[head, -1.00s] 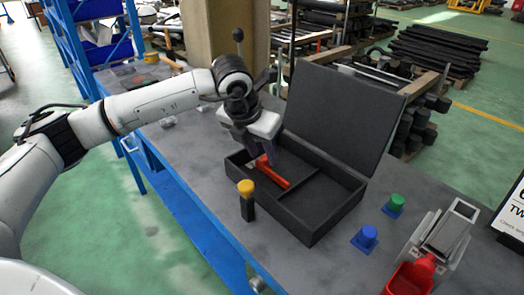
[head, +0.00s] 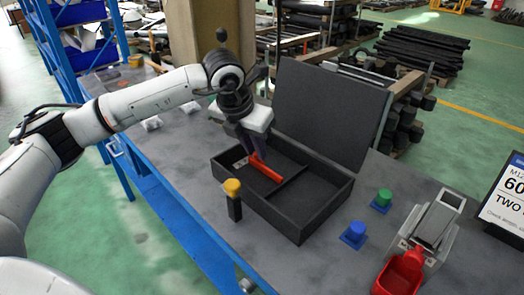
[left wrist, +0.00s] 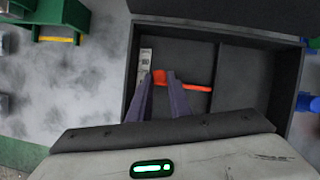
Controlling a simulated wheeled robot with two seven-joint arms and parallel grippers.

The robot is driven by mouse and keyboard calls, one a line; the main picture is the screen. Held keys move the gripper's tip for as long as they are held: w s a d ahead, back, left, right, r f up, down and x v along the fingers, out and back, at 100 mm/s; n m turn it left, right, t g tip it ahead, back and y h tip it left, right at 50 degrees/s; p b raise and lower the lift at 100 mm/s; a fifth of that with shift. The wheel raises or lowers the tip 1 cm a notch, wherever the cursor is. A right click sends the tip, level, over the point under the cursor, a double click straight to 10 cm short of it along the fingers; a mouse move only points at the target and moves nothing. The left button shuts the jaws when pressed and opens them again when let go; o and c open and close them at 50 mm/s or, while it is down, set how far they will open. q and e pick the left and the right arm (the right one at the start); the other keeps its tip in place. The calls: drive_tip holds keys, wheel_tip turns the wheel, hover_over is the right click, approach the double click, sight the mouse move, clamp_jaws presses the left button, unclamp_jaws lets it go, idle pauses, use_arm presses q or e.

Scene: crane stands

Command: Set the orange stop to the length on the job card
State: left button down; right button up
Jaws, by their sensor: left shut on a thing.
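The orange stop (head: 266,169) lies in the left compartment of an open black case (head: 298,229). In the left wrist view the orange piece (left wrist: 197,88) shows a block with a thin bar running right. My left gripper (head: 247,154) reaches down into the case. Its two fingers (left wrist: 158,78) are shut on the block end of the stop. A pale marked strip (left wrist: 145,68) lies left of the block; its marks are too small to read. The job card (head: 507,200) stands at the right edge, cut off, showing "60" and "TWO". My right gripper is out of view.
A yellow-topped black post (head: 233,200) stands in front of the case. The raised lid (head: 332,112) stands behind it. A blue knob (head: 355,235), a green knob (head: 382,200) and a grey stand with a red bin (head: 400,273) are to the right.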

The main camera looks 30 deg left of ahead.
use_arm(q)
drive_tip(key=c, duration=1.6)
unclamp_jaws()
drive_tip(key=v, duration=1)
drive_tip(key=shift+s+r+b, duration=0.15)
drive_tip(key=shift+b, duration=0.2)
